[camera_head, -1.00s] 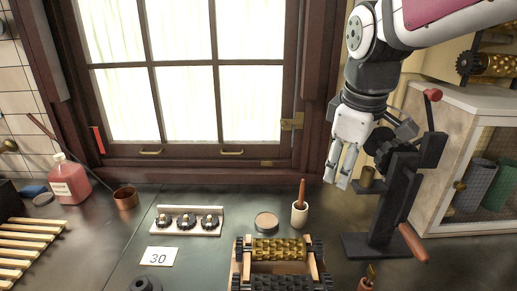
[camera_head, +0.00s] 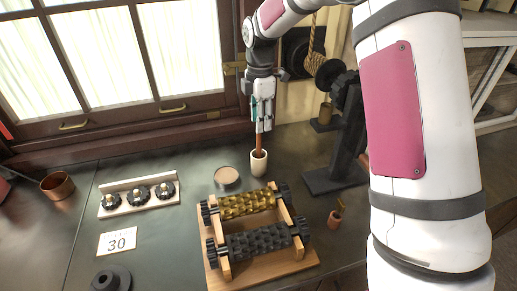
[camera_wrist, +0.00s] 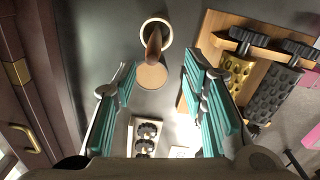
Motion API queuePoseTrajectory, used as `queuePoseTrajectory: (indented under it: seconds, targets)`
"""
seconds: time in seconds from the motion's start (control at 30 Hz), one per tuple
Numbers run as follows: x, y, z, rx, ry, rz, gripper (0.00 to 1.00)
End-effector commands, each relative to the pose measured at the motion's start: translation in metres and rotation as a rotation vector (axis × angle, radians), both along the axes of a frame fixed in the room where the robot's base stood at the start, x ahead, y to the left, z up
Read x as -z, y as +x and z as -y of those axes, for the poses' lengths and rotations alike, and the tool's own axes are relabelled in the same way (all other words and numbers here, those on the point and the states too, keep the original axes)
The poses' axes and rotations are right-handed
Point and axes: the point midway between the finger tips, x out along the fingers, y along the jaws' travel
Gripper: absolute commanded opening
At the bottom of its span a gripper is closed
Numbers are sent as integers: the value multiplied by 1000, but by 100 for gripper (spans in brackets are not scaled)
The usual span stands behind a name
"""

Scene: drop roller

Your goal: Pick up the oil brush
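The oil brush appears to be the reddish-brown wooden handle (camera_head: 258,144) standing in a small cream cup (camera_head: 259,164) on the dark worktop; its bristle end is hidden inside the cup. My gripper (camera_head: 262,127) is just above the cup, at the handle's upper part. In the wrist view, the handle (camera_wrist: 153,46) rises from the cup (camera_wrist: 168,27) towards the camera, above the gap between the fingers. My gripper (camera_wrist: 163,88) is open there, its teal pads wide apart with nothing held. I cannot tell whether a finger touches the handle.
A wooden stand (camera_head: 282,267) with a gold roller (camera_head: 246,204) and a dark roller (camera_head: 258,241) is in front. A round tin (camera_head: 227,176) sits left of the cup. A black press stand (camera_head: 333,178) rises to the right. A knob rack (camera_head: 138,196) is left.

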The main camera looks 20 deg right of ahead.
Motion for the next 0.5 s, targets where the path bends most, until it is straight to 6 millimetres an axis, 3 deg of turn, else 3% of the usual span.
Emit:
queuePoseTrajectory:
  seconds: [0.2, 0.5]
  targets:
    - [38, 0, 0, 2, 0, -3, 39]
    - [59, 3, 0, 2, 0, -3, 39]
